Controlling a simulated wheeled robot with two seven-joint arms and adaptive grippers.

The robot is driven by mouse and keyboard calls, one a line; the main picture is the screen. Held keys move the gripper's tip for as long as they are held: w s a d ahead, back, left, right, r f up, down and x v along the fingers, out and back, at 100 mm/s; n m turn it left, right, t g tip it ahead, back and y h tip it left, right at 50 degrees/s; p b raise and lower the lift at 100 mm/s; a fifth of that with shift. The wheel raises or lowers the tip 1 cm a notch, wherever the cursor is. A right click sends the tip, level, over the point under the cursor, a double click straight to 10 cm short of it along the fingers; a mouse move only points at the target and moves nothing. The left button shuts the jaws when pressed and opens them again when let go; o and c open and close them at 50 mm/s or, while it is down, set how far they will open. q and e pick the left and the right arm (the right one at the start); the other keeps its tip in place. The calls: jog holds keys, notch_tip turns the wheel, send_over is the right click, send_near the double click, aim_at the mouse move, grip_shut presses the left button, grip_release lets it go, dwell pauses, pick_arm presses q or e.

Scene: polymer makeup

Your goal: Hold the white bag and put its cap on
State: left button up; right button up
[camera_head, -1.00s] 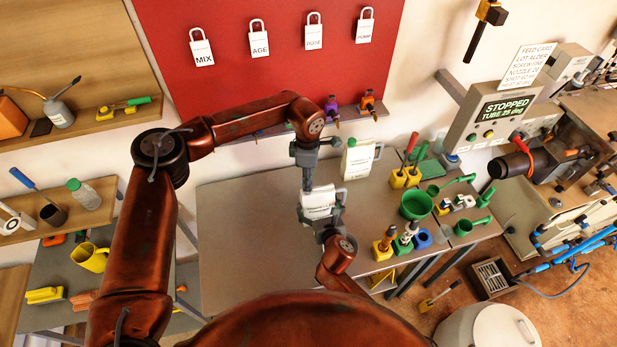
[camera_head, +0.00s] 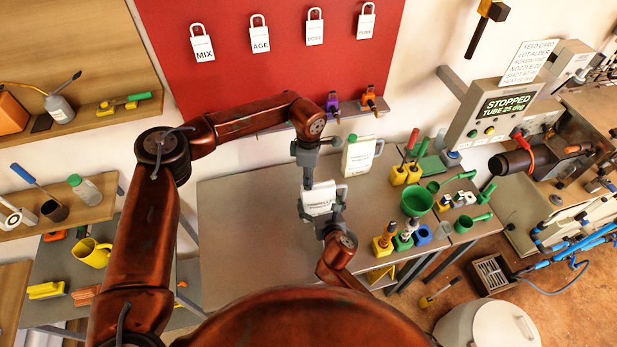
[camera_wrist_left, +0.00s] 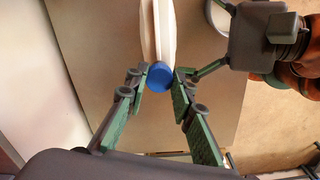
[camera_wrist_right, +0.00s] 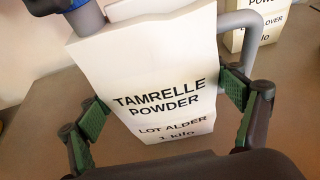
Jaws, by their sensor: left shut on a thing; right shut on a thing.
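The white bag (camera_wrist_right: 160,85), lettered TAMRELLE POWDER, has a grey handle and also shows over the table in the head view (camera_head: 318,201). My right gripper (camera_wrist_right: 165,100) is shut on the bag's two sides; it shows below the bag in the head view (camera_head: 331,218). The blue cap (camera_wrist_left: 160,77) sits between the fingertips of my left gripper (camera_wrist_left: 160,76), which is shut on it. My left gripper points down from above. The cap is at the bag's top corner in the right wrist view (camera_wrist_right: 86,18). Whether it is seated on the spout is hidden.
A second white bag (camera_head: 358,156) with a handle stands behind on the grey table (camera_head: 245,240). The table's left part is clear.

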pick_arm(q)
jog(key=shift+f, duration=0.5)
dwell(0.3)
pick_arm(e)
jog(key=c, duration=0.7)
pick_arm(q)
jog(key=m, duration=0.5)
pick_arm(e)
jog(key=shift+o, duration=0.2)
pick_arm(q)
jog(key=m, duration=0.6)
jog(key=shift+s+a, duration=0.1)
jog(key=m, duration=1.1)
jog(key=shift+a+m, duration=0.1)
jog(key=shift+m, duration=0.3)
jog(key=o, duration=0.7)
